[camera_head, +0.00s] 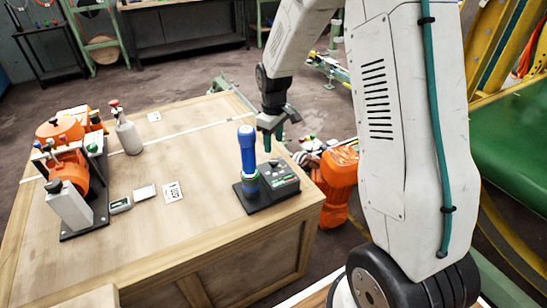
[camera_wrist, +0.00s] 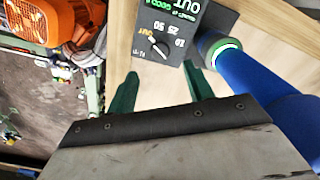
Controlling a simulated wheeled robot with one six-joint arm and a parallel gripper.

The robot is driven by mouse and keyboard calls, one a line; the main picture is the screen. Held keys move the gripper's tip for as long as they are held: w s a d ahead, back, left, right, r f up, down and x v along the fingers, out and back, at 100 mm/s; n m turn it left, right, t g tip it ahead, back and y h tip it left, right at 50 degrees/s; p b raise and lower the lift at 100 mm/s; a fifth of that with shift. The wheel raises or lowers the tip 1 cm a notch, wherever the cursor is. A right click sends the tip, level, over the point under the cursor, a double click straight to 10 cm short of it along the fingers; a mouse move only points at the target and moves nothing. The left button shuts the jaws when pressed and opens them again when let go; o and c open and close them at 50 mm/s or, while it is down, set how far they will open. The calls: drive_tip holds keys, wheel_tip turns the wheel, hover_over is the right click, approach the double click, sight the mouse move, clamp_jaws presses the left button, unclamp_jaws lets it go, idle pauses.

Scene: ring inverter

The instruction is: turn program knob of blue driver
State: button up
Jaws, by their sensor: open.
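The blue driver (camera_head: 247,150) stands upright on a dark base at the right part of the wooden table. Its control box (camera_head: 280,180) sits beside it on the right. In the wrist view the driver (camera_wrist: 262,95) runs along the right side. The dark control box (camera_wrist: 172,15) shows at the top, with "OUT" lettering and the numbers 10, 25 and 50. The small dark program knob (camera_wrist: 152,48) appears near those markings. My gripper (camera_head: 276,137) is behind and right of the driver, above the box. In the wrist view its green fingers (camera_wrist: 158,88) are apart and empty, short of the box.
An orange and grey machine (camera_head: 68,165) and a grey bottle (camera_head: 127,135) stand on the table's left. A printed card (camera_head: 173,191) lies in the middle. An orange machine (camera_head: 338,185) stands right beyond the table edge. The table's front middle is clear.

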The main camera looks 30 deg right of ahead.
sight(273, 161)
wheel_tip(273, 161, down, 7)
drive_tip(key=shift+f, duration=0.2)
idle(0.3)
drive_tip(key=c, duration=1)
